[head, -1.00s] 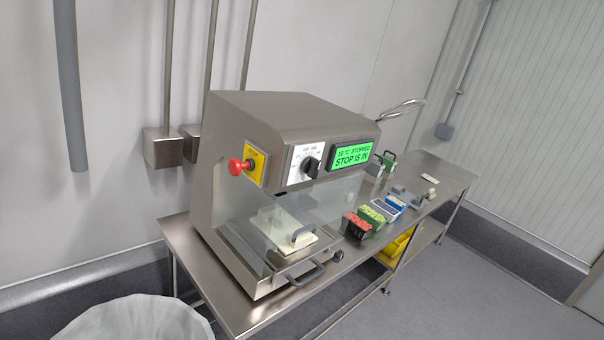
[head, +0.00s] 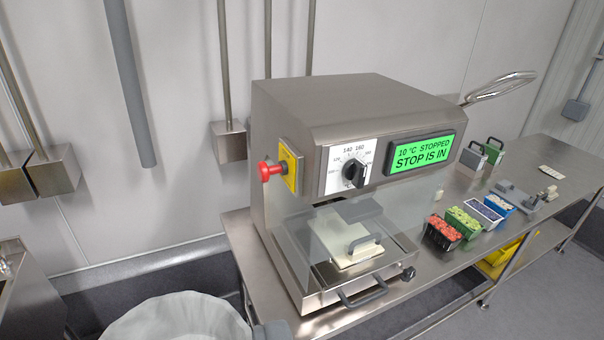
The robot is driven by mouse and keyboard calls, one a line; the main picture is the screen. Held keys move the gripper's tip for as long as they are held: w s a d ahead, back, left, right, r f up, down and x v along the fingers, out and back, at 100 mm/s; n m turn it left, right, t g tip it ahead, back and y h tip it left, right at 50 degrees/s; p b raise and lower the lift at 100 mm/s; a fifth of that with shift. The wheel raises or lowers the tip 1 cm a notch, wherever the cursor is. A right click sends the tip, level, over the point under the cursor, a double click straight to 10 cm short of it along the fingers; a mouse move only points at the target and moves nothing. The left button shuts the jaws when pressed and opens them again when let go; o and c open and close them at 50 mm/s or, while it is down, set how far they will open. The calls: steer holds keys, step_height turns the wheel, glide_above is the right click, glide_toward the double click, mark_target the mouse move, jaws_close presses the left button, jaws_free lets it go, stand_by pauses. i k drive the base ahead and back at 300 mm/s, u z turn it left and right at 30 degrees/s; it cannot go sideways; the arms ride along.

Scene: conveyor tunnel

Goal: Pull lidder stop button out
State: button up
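The lidder (head: 345,110) is a steel machine on a steel table. The green display (head: 421,153) reads "10 °C STOPPED, STOP IS IN". A black dial (head: 354,172) sits on a white scale between button and display. My gripper cannot be made out in this view, and nothing is seen touching the button.
A bin with a white liner (head: 178,318) stands on the floor front left of the table (head: 437,278). A small grey shape at the bottom edge is unclear. Several fruit punnets (head: 463,223) line the table to the right. Steel boxes (head: 53,171) hang on the wall.

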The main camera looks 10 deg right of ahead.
mark_target(263, 171)
steer(key=z, duration=0.15)
steer(key=i, duration=1)
steer(key=u, duration=0.05)
